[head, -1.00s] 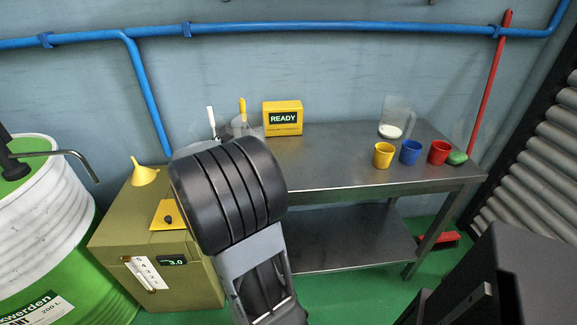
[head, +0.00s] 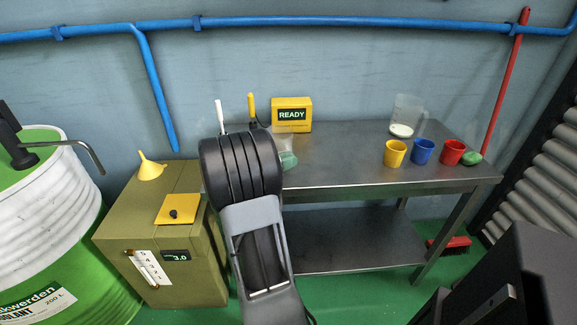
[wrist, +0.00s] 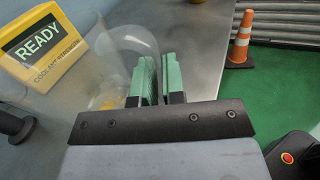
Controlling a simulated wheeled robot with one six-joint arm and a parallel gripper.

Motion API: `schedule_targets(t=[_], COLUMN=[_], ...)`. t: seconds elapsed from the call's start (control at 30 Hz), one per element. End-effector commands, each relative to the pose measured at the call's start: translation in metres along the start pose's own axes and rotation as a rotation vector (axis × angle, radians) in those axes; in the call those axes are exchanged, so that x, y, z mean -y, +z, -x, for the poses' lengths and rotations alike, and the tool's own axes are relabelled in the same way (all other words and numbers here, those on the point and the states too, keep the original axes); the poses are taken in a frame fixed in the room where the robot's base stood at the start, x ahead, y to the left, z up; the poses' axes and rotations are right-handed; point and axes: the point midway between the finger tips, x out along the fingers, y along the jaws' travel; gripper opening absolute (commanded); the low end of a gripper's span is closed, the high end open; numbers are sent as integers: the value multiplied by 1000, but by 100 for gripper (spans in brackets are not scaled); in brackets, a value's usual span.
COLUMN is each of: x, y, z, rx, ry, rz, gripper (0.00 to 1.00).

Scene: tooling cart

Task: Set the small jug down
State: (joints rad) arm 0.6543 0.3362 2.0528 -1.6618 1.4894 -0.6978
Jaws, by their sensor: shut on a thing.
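The small jug (wrist: 112,62) is clear and see-through, at the left of the wrist view. My gripper (wrist: 160,82), with green finger pads, is shut on the jug's right side, apparently at its handle. In the head view my gripper (head: 288,159) shows just right of my dark wrist, over the bench's left part. The jug (head: 285,138) is only faintly visible there, partly hidden by my arm. I cannot tell whether its base touches the bench (head: 340,172).
A yellow READY box (head: 291,115) stands behind the jug. A larger clear jug with white contents (head: 402,129) stands back right, behind yellow (head: 395,154), blue (head: 422,152) and red (head: 452,153) cups. The bench middle is clear. An orange cone (wrist: 240,42) stands on the floor.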

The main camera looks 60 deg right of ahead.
Motion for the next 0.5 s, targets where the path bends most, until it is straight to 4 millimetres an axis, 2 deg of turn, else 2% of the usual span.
schedule_targets(t=[0.03, 0.1, 0.5], x=[0, 1, 1], y=[-9, -14, -17], z=[0, 0, 0], rx=[1, 1, 1], ry=[1, 1, 0], rz=[1, 0, -2], gripper=[0, 0, 0])
